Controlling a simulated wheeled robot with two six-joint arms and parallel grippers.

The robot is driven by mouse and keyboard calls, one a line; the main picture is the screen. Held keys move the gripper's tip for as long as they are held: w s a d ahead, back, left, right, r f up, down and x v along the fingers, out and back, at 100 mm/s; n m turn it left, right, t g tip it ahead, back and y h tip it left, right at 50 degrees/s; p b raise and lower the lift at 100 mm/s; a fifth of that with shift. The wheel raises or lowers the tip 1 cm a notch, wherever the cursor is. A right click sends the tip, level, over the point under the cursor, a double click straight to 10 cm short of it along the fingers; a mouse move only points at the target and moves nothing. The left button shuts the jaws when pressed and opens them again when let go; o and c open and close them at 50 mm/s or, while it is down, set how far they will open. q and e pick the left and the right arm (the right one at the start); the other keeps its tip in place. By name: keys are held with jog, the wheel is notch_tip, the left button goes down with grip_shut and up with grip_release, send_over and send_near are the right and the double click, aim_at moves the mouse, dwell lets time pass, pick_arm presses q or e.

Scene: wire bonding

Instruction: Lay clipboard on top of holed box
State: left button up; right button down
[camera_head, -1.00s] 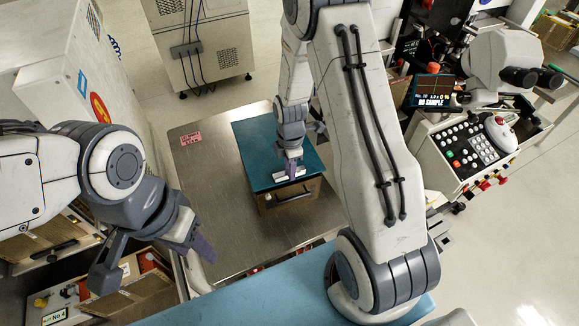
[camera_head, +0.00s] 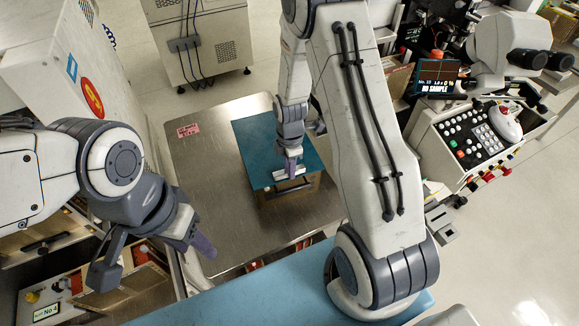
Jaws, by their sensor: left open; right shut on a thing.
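A teal clipboard (camera_head: 256,144) with a silver clip lies flat over a brown box (camera_head: 291,193) on the metal table. Only the box's front side shows below the clipboard's near edge; its top and any holes are hidden. My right gripper (camera_head: 291,172) points down at the clipboard's near edge and is shut on its clip. Whether the clipboard's full weight rests on the box I cannot tell. My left gripper (camera_head: 158,258) is open and empty, off to the left in front of the table.
The steel table (camera_head: 205,190) has free room left of and in front of the box, with a pink label (camera_head: 188,130) at its far left. A microscope machine with a keypad console (camera_head: 470,140) stands at the right. A white cabinet (camera_head: 75,75) stands at the left.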

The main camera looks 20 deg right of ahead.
jog(key=shift+f+b, duration=0.35)
jog(key=shift+f, duration=0.2)
jog(key=c, duration=0.6)
grip_release()
jog(key=shift+r, duration=0.1)
notch_tip(320, 180, up, 10)
jog(key=b, duration=0.1)
jog(key=shift+r, duration=0.2)
